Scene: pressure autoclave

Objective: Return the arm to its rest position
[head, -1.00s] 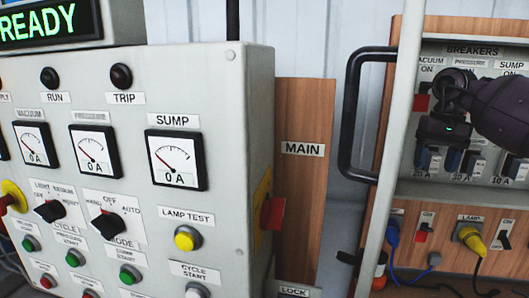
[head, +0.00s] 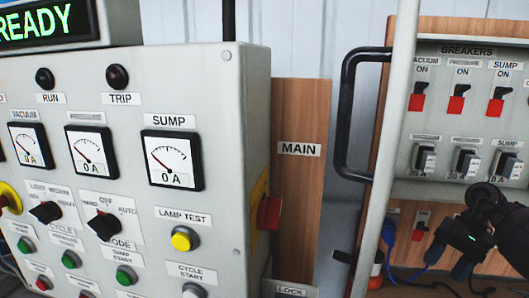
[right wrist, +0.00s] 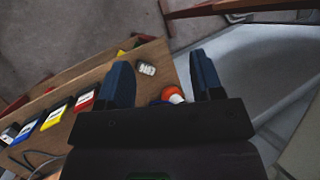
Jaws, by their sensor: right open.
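My right gripper (head: 462,258) is at the lower right of the head view, below the breaker panel (head: 400,165) and in front of the lower socket strip. In the right wrist view its two blue fingers (right wrist: 163,80) are spread apart with nothing held between them. A wooden shelf or board (right wrist: 150,60) lies beyond the fingers, with a small orange-and-white object (right wrist: 172,95) seen between them. My right arm comes in from the right edge. My left gripper is not in view.
The grey control cabinet (head: 225,150) with gauges and buttons fills the left. A black handle (head: 345,120) on a pale upright edge (head: 392,150) stands between it and the breakers. A blue plug (head: 390,232) and cables sit near my right gripper.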

